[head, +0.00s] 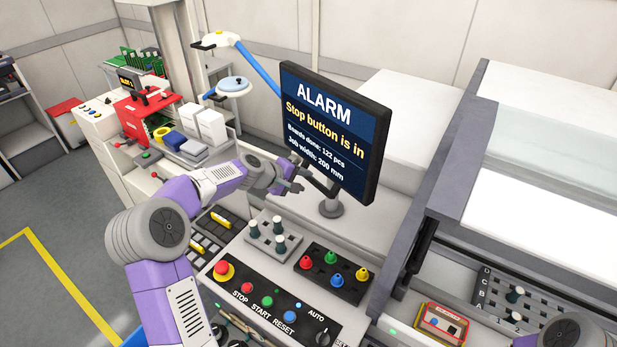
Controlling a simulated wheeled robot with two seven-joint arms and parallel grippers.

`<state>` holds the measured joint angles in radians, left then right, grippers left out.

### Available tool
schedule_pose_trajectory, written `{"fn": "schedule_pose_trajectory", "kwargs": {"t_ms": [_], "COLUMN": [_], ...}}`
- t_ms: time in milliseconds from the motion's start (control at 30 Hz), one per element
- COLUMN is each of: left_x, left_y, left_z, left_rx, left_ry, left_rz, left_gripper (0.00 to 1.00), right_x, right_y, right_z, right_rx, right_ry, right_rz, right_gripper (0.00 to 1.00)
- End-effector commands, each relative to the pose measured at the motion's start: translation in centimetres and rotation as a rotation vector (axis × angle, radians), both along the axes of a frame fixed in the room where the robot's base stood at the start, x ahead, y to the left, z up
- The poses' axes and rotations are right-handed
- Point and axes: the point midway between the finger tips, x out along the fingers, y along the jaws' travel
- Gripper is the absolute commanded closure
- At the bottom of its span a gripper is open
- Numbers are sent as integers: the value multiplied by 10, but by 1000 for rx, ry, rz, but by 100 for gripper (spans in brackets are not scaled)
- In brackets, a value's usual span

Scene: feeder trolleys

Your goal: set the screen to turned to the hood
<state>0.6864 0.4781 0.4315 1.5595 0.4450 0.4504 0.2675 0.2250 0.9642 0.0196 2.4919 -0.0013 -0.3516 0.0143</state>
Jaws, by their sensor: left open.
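The screen (336,128) is a dark-framed monitor on a short grey post (331,207) on the machine top. Its lit face is toward me and reads "ALARM, Stop button is in". Its right edge is nearest me and its left edge is farther back. The hood (445,150), grey-framed with pale and clear panels, is to the right of the screen. My left gripper (293,176) is open, by the lower left edge of the screen. I cannot tell whether it touches the screen or its bracket. My right gripper is not in view.
A panel (265,300) with a red stop button (223,268) and other buttons lies below the screen. Colored nozzles (331,258) and grey pegs (279,226) stand behind it. A lamp (234,86) and another trolley (118,135) are left. The floor at left is clear.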

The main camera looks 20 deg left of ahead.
Motion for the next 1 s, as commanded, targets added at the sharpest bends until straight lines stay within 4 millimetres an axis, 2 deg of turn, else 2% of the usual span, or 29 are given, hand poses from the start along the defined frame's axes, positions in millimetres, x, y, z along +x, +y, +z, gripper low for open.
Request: {"fn": "schedule_pose_trajectory", "kwargs": {"t_ms": [200,567,833,1000], "left_x": [19,22,22,22], "left_y": [-9,-11,-11,-11], "left_z": [-15,-19,-18,-18], "left_rx": [0,1,1,1], "left_ry": [-1,-1,-1,0], "left_rz": [-1,0,0,-1], "left_gripper": [57,57,99,100], "right_x": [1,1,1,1], "right_y": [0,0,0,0], "right_z": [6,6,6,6], "right_rx": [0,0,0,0], "right_ry": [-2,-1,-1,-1], "right_rz": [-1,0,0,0], "right_gripper": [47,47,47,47]}}
